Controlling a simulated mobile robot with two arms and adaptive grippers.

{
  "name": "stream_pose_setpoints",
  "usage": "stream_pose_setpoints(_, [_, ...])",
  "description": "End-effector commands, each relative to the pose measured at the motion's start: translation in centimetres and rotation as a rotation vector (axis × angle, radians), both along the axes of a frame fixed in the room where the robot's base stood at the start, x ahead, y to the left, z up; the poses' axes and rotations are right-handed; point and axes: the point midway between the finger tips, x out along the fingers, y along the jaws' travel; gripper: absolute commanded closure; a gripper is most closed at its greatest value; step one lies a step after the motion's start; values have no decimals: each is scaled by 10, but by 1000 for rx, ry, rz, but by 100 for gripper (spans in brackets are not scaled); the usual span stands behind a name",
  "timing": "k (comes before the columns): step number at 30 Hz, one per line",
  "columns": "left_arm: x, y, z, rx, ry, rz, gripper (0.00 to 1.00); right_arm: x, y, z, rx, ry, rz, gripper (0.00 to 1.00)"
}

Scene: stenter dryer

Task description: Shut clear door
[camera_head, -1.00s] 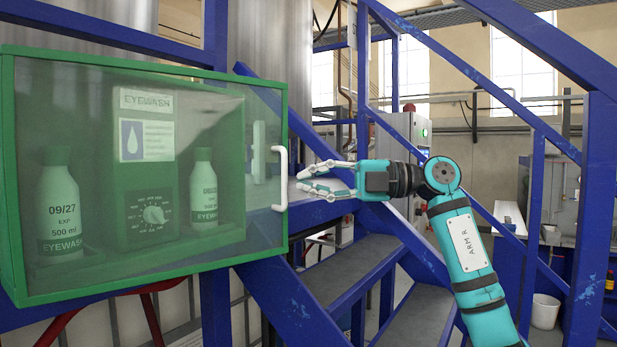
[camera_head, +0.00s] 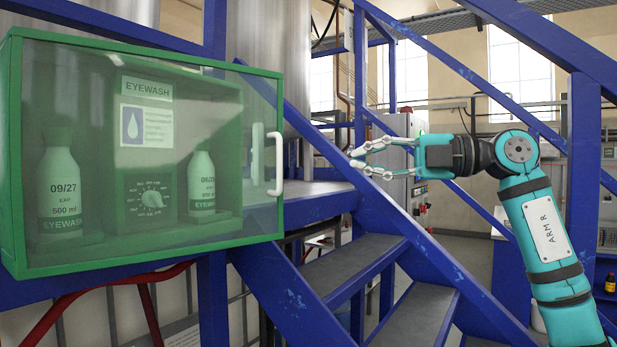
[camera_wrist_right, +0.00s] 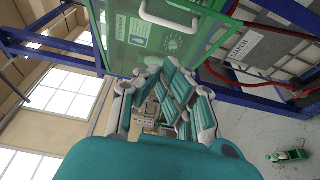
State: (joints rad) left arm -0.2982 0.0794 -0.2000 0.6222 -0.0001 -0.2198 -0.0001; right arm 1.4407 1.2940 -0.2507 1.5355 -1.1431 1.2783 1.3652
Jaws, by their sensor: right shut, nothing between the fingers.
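The clear door (camera_head: 105,255) has a green frame and a white handle (camera_head: 275,164) at its right edge. It hangs in front of a green eyewash cabinet (camera_head: 222,105). The door reaches past the cabinet's right side, and the blue stair frame shows through it there, so it looks ajar. My right gripper (camera_head: 356,159) is to the right of the handle, apart from it, shut and empty, pointing left. In the right wrist view the door (camera_wrist_right: 115,50) and handle (camera_wrist_right: 168,16) lie beyond the fingers (camera_wrist_right: 160,80). My left gripper is not in view.
Two eyewash bottles (camera_head: 60,195) (camera_head: 202,187) and a dial (camera_head: 151,198) show through the door. Open air lies between handle and gripper.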

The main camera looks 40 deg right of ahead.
Motion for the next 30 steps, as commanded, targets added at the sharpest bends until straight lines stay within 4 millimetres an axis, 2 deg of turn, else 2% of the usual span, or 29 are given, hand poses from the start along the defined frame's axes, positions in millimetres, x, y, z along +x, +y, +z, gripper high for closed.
stream_pose_setpoints(1, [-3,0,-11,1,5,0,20,-6,9,-7,-4,-8,-28,100])
stream_pose_setpoints(2, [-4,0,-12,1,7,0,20,-7,13,-7,-3,-9,-41,100])
stream_pose_setpoints(5, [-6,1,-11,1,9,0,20,-7,21,-5,6,-15,-58,100])
stream_pose_setpoints(8, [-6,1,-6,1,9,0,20,1,28,-3,9,-12,-58,100])
stream_pose_setpoints(21, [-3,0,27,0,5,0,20,73,79,0,9,-13,-55,100])
stream_pose_setpoints(25, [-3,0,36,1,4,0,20,94,74,-2,11,-11,-58,100])
stream_pose_setpoints(30, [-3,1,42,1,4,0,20,108,71,-3,9,-14,-58,100])
